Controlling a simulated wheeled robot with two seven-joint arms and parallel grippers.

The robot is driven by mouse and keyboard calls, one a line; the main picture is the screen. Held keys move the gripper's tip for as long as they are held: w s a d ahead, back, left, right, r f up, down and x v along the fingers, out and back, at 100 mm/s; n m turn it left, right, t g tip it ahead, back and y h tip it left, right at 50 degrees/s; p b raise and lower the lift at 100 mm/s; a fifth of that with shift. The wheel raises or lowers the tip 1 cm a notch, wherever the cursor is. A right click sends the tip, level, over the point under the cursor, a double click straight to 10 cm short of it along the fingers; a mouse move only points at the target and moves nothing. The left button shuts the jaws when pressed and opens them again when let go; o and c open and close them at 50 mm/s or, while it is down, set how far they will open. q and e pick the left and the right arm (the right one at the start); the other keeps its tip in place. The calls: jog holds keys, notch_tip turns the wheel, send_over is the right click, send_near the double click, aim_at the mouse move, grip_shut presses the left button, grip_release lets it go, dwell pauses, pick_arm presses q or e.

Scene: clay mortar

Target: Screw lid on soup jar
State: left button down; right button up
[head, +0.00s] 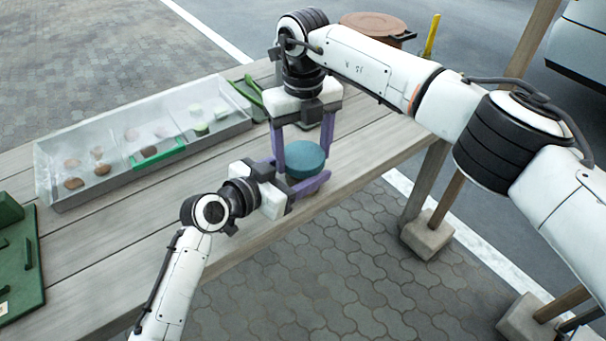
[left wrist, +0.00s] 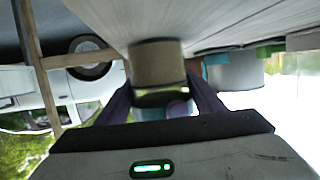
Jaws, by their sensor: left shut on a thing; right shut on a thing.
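The teal round lid (head: 305,157) is near the front edge of the table, at the centre of the head view. My right gripper (head: 305,150) comes down from above and is shut on the lid, one purple finger on each side. My left gripper (head: 297,186) reaches in low from the left, its purple fingers shut around the soup jar just below the lid. In the left wrist view, my left fingers (left wrist: 160,98) flank a partly visible round object.
A clear tray (head: 140,190) with several compartments holds small pieces left of the grippers. A green case (head: 22,265) lies at the far left. A brown-lidded pot (head: 372,26) and a yellow stick (head: 431,36) stand behind. The table (head: 90,290) is bare in front of the tray.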

jog(key=o, duration=1.2)
jog(key=shift+r, duration=2.25)
jog(key=shift+c, duration=0.3)
jog(key=r+n, duration=0.1)
jog(key=n, duration=0.2)
jog(key=shift+r, duration=0.4)
jog(key=r+n, duration=0.1)
jog(key=n, duration=0.2)
jog(key=shift+r+n, duration=0.35)
jog(key=shift+n, duration=0.05)
